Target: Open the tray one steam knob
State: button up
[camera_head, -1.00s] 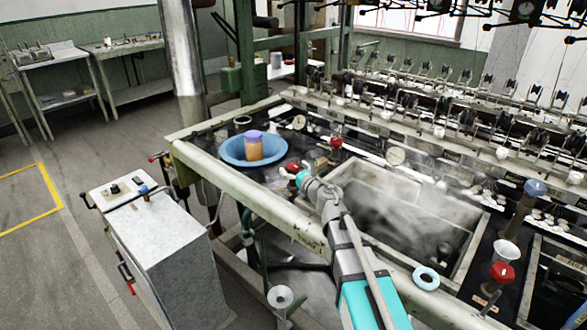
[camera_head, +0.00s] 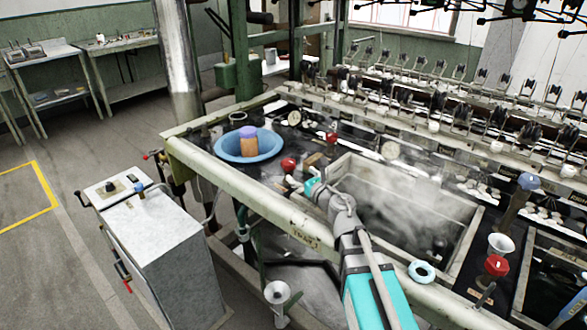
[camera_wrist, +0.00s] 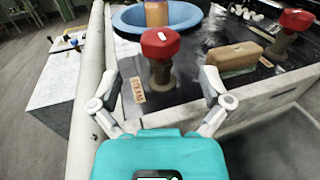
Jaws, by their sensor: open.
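A red steam knob (camera_head: 289,164) stands upright on a dark stem on the black deck by the near corner of the steaming basin. In the wrist view this red knob (camera_wrist: 160,42) is straight ahead, with a small "STEAM" plate (camera_wrist: 138,90) beside its stem. My gripper (camera_wrist: 160,80) is open, its fingers spread to either side of the stem's line and clear of the knob. In the head view my gripper (camera_head: 308,184) is just right of the knob and nearer the camera. A second red knob (camera_head: 332,138) stands farther back and also shows in the wrist view (camera_wrist: 297,20).
A blue bowl (camera_head: 220,150) with an orange, purple-topped container (camera_head: 248,141) sits left of the knob. A tan block (camera_wrist: 232,56) lies between the two red knobs. The steaming basin (camera_head: 350,185) is at right. The pale front rail (camera_head: 240,195) runs beneath my arm.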

jog(key=shift+v, duration=2.6)
